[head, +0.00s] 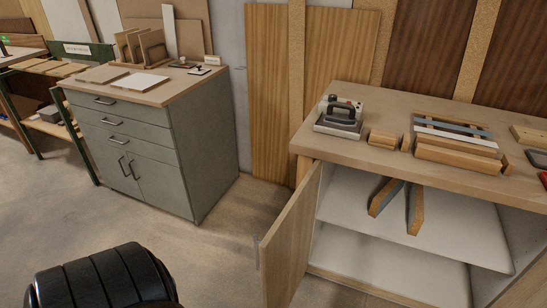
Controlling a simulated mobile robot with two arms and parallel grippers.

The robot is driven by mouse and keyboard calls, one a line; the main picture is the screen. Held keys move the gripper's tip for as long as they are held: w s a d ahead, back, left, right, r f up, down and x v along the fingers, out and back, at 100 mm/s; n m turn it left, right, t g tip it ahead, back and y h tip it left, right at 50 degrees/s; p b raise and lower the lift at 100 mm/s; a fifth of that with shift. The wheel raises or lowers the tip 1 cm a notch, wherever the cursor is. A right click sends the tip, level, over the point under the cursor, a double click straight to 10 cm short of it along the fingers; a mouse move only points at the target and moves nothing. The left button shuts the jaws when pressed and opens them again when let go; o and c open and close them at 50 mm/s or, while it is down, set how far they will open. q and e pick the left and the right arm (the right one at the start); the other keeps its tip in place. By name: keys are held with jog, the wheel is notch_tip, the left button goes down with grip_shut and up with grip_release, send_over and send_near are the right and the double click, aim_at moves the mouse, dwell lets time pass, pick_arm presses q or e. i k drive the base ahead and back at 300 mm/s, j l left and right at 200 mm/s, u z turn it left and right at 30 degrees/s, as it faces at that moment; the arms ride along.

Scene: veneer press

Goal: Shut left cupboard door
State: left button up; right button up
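The left cupboard door (291,240) is a pale wooden panel below the workbench. It stands wide open, swung out toward me from the left side of the cupboard. A thin metal handle (257,253) shows at its free edge. The cupboard's pale inside is exposed, with a shelf (352,208) across it. Another wooden panel (528,288), perhaps the right door, shows partly at the lower right edge. Neither of my grippers is in view, so whether they are open or shut does not show.
An iron (340,117) and several wooden blocks stand on the workbench top (350,96). A grey-green drawer cabinet (205,150) stands at the left. The floor (205,250) between is clear.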

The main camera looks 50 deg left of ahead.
aim_at(285, 248)
jog(key=k+j, duration=0.1)
jog(key=j, duration=0.35)
jog(key=j+z, duration=0.1)
jog(key=j, duration=0.35)
jog(key=k+j, duration=0.15)
jog(key=j, duration=0.3)
jog(key=i+j, duration=0.15)
jog(key=j, duration=0.25)
jog(key=i+j+z, duration=0.1)
jog(key=j, duration=0.35)
jog(key=i+j, duration=0.15)
jog(key=j, duration=0.25)
